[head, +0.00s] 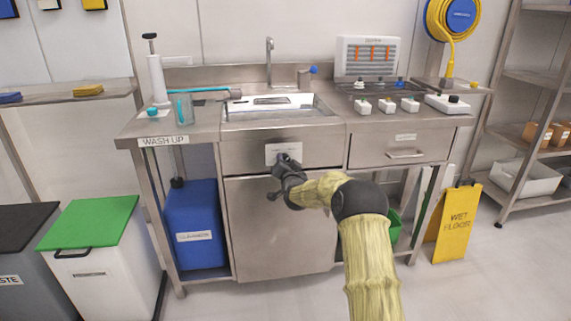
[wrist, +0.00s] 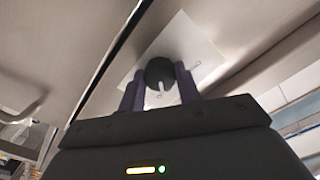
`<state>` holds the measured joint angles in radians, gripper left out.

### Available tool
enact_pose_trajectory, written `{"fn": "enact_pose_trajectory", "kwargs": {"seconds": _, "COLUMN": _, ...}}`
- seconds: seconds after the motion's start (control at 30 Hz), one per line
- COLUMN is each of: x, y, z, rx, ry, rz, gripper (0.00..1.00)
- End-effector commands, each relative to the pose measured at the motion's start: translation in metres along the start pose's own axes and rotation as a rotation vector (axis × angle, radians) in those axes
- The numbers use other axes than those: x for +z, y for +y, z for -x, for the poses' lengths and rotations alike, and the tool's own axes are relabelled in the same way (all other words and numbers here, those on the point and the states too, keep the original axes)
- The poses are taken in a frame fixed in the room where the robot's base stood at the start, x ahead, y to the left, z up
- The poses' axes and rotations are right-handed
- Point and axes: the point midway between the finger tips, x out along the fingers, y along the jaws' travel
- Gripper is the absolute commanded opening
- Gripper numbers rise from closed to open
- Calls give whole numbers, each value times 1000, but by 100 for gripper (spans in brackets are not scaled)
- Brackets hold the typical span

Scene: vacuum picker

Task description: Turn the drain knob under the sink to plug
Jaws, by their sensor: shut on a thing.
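The drain knob (wrist: 160,73) is a dark round knob with a pale pointer mark, set on a white label plate (wrist: 205,48) in the wrist view. In the head view the plate (head: 283,149) is on the steel front panel under the sink (head: 270,108), and my gripper hides the knob there. My gripper (wrist: 160,90) has a finger on each side of the knob and is shut on it. In the head view my gripper (head: 286,165) reaches the lower part of the plate. The writing on the plate is too small to read.
A cabinet door (head: 280,235) is just below the panel. A drawer with a handle (head: 405,154) is to the right. A blue container (head: 195,222) stands at left under the counter. A yellow wet floor sign (head: 455,222) stands at right on the floor.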

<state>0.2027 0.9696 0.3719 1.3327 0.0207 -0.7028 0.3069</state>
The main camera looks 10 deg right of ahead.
Motion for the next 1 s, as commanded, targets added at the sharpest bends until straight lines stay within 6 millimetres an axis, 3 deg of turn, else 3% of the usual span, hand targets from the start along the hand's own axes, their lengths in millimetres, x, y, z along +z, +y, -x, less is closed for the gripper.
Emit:
{"fn": "enact_pose_trajectory", "kwargs": {"seconds": 0.1, "x": 1, "y": 1, "z": 0, "rx": 1, "ry": -3, "rz": -1, "gripper": 11}}
{"fn": "enact_pose_trajectory", "kwargs": {"seconds": 0.13, "x": 1, "y": 1, "z": 0, "rx": 1, "ry": -3, "rz": 0, "gripper": 37}}
{"fn": "enact_pose_trajectory", "kwargs": {"seconds": 0.23, "x": 1, "y": 1, "z": 0, "rx": 1, "ry": -2, "rz": 0, "gripper": 55}}
{"fn": "enact_pose_trajectory", "kwargs": {"seconds": 0.67, "x": 0, "y": 0, "z": 5, "rx": 1, "ry": -1, "rz": 1, "gripper": 55}}
{"fn": "enact_pose_trajectory", "kwargs": {"seconds": 1.0, "x": -1, "y": 0, "z": 40, "rx": 1, "ry": -2, "rz": 1, "gripper": 55}}
